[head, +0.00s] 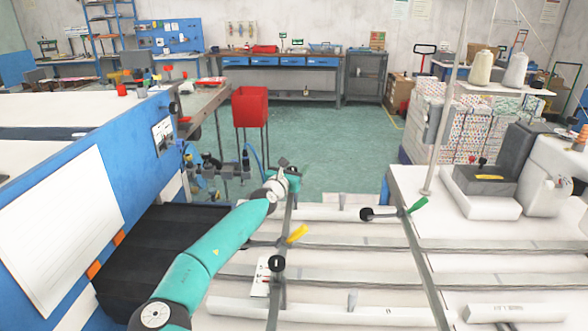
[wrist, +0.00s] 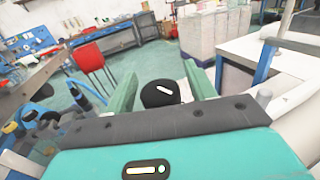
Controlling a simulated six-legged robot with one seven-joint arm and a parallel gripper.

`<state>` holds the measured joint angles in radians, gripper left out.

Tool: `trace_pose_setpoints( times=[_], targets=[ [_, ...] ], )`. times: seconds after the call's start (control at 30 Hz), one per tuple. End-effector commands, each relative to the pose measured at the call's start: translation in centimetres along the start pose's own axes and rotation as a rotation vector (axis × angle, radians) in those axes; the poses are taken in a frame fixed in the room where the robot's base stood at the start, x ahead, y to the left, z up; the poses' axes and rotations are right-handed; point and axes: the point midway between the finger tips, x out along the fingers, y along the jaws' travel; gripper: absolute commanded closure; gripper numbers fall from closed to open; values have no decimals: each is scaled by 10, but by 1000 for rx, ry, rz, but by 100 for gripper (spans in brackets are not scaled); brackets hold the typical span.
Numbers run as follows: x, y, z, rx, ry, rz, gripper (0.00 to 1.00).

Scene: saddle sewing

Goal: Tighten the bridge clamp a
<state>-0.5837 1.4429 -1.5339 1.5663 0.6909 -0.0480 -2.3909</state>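Two grey bridge bars run across the white sewing bed in the head view, a left one (head: 288,215) and a right one (head: 425,262). The left bar carries a yellow lever (head: 298,233) and a black knob (head: 277,263). The right bar has a green lever (head: 418,205) and a black knob (head: 366,213) beside it. I cannot tell which part is labelled a. My gripper (head: 284,178) is at the left bar's far end. In the wrist view, a black knob with a white mark (wrist: 160,93) sits between my green fingers (wrist: 160,66), with slight gaps visible beside it.
A blue machine panel (head: 105,130) stands at the left. A red bin (head: 250,107) stands beyond my gripper. A white table (head: 440,195) with a grey-and-white machine (head: 540,165) is at the right. Green floor (head: 325,140) is open behind the bed.

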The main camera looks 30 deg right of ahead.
Motion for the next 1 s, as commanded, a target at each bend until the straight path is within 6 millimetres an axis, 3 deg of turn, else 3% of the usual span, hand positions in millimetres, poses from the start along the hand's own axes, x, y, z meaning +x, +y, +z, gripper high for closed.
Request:
trace_pose_setpoints(
  times=[0.27, 0.8, 1.0],
  targets=[
    [-10, 0, 0, 1, 0, 0, 45],
    [-113, 0, 0, 0, -1, 2, 45],
    [-135, 0, 0, -1, -1, 0, 45]
  ],
)
